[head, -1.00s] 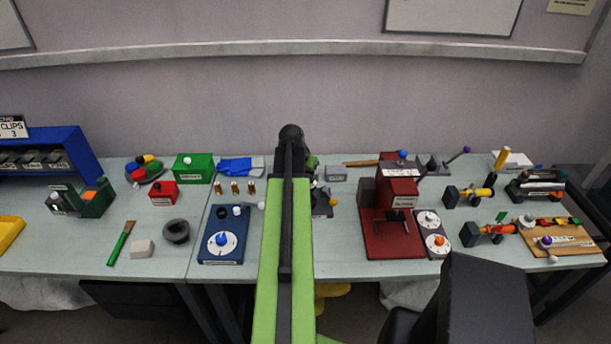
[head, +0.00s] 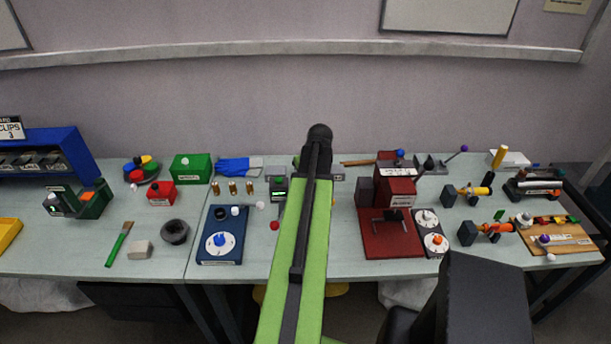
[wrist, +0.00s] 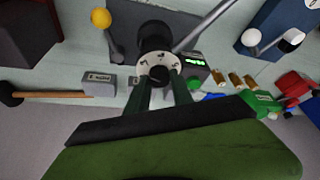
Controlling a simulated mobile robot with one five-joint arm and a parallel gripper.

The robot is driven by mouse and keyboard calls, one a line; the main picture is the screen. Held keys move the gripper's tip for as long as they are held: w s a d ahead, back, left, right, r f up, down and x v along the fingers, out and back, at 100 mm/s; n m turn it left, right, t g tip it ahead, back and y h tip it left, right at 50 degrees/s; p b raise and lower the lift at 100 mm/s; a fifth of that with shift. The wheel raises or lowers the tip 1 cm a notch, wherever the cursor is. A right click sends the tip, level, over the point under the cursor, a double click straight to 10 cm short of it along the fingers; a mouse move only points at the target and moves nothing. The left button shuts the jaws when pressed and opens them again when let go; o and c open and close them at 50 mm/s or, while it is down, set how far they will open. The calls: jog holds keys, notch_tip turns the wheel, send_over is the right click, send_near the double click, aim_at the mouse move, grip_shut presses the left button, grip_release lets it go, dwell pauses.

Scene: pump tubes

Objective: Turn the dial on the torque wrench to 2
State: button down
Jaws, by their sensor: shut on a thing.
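In the wrist view, a white numbered dial ring (wrist: 145,69) sits at the end of a thick black cylinder (wrist: 155,34), with a dark knob (wrist: 158,74) in its middle. I take this to be the torque wrench; its numbers are too small to read surely. My gripper (wrist: 161,82) has its two dark green fingers on either side of the knob, shut on it. A grey unit with a green lit display (wrist: 194,61) is right beside the dial; it also shows in the head view (head: 279,192). In the head view, my arm hides the dial and gripper.
A silver rod (wrist: 205,25) and a yellow-balled lever (wrist: 101,19) are close to the dial. A small grey labelled block (wrist: 99,84) is at its left. In the head view, a blue dial board (head: 222,250) and a red press (head: 393,240) flank my arm.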

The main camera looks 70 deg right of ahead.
jog(key=n, duration=0.2)
jog(key=n+y, duration=0.1)
jog(key=n+t, duration=0.1)
jog(key=n, duration=0.1)
jog(key=shift+d+n+y, duration=0.3)
jog(key=shift+y, duration=0.1)
jog(key=n+y, duration=0.2)
jog(key=n, duration=0.2)
jog(key=shift+n, duration=0.4)
jog(key=c, duration=1.1)
grip_release()
jog(key=shift+w, duration=0.1)
